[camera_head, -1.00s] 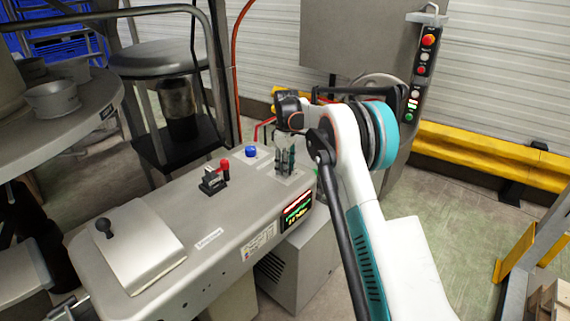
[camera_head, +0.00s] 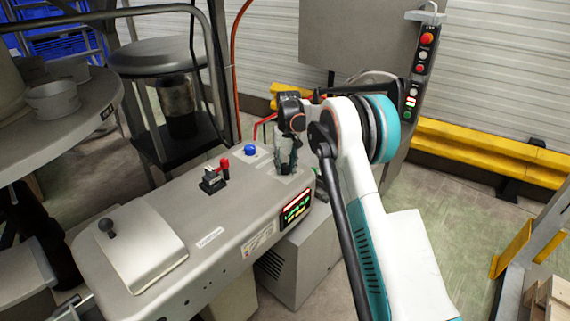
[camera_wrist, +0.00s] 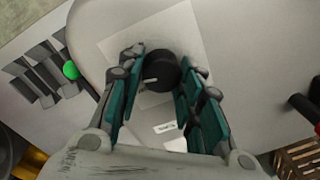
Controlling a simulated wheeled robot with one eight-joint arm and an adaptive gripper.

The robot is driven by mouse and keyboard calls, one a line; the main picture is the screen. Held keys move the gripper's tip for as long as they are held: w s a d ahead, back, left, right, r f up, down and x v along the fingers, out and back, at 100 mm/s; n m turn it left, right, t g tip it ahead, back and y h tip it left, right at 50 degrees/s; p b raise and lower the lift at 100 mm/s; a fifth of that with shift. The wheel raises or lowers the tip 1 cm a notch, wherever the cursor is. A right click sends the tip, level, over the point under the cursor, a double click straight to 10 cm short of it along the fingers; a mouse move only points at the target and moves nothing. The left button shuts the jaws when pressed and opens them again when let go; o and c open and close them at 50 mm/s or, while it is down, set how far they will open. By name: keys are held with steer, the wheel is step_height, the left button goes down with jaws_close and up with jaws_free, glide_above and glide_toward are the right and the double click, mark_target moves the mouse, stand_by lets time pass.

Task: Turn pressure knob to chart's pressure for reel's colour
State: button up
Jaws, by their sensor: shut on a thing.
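The black round pressure knob (camera_wrist: 158,68) sits on a pale square plate on the grey machine top, with a white pointer mark toward the left in the wrist view. My gripper (camera_wrist: 160,76) is shut on it, teal-padded fingers on both sides. In the head view my gripper (camera_head: 287,163) stands over the machine's far right end and hides the knob. A small white label (camera_wrist: 165,127) lies beside the knob; its text is too small to read. A lit display (camera_head: 296,209) on the machine's front shows red and green marks, not legible. I cannot identify the chart or the reel.
A blue button (camera_head: 250,150) and a red-handled control (camera_head: 225,165) stand left of my gripper. A grey lid with a black knob (camera_head: 133,245) is at the machine's near end. A control post (camera_head: 420,60) with buttons and a yellow guard rail (camera_head: 475,145) stand behind.

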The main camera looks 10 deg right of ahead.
mark_target(287, 165)
steer(key=m, duration=0.4)
steer(key=shift+m, duration=0.3)
steer(key=shift+s+d+m+p, duration=0.15)
steer(key=shift+m+p, duration=0.15)
steer(key=shift+m, duration=2.3)
steer(key=o, duration=1.1)
steer(key=shift+c, duration=0.2)
steer(key=shift+r, duration=0.1)
step_height(287, 165, up, 12)
steer(key=shift+s+d, duration=0.15)
